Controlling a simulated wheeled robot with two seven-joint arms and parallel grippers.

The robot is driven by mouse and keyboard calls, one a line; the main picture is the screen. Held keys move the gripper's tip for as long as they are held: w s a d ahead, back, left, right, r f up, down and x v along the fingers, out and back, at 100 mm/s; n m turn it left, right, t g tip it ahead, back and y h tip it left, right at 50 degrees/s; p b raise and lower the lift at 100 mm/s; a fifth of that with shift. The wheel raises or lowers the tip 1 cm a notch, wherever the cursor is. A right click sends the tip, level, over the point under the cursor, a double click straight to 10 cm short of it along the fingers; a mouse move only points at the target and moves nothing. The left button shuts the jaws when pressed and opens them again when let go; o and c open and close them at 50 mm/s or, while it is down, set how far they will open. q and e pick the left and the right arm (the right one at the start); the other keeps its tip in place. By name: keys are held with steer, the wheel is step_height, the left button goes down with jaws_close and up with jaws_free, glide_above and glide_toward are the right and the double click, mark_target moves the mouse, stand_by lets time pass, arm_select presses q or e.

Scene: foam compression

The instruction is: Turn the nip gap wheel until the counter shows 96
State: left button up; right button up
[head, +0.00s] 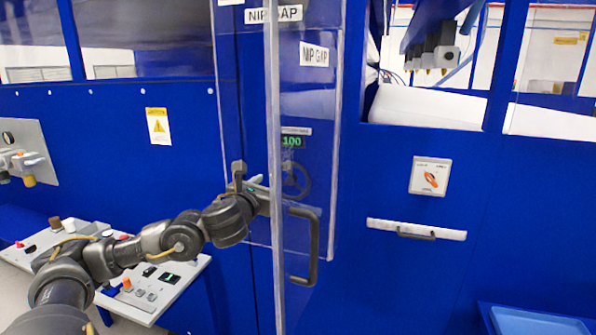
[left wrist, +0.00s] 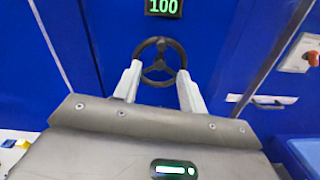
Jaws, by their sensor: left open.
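The nip gap wheel (head: 296,180) is a dark handwheel on the blue machine front, seen through a clear door in the head view. In the left wrist view the wheel (left wrist: 159,62) shows its rim and spokes just beyond my fingers. The counter (head: 292,142) above it reads 100 in green; it also shows in the left wrist view (left wrist: 163,7). My left gripper (head: 262,186) is open, its two pale fingers (left wrist: 160,85) pointing at the wheel, one at each side of its lower part. Whether they touch the rim, I cannot tell. My right gripper is not in view.
The clear door (head: 246,120), with a black handle (head: 308,246), stands swung out beside my left arm. A control desk (head: 160,290) with buttons is at lower left. A rotary switch (head: 430,176) and a drawer-like bar (head: 416,230) are on the right. A blue tray (head: 540,322) is at lower right.

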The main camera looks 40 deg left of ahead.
arm_select(q)
steer(key=p+x, duration=0.3)
steer(key=x, duration=0.8)
steer(key=shift+d+p, duration=0.2)
steer(key=shift+p, duration=0.2)
steer(key=shift+c, duration=1)
jaws_close()
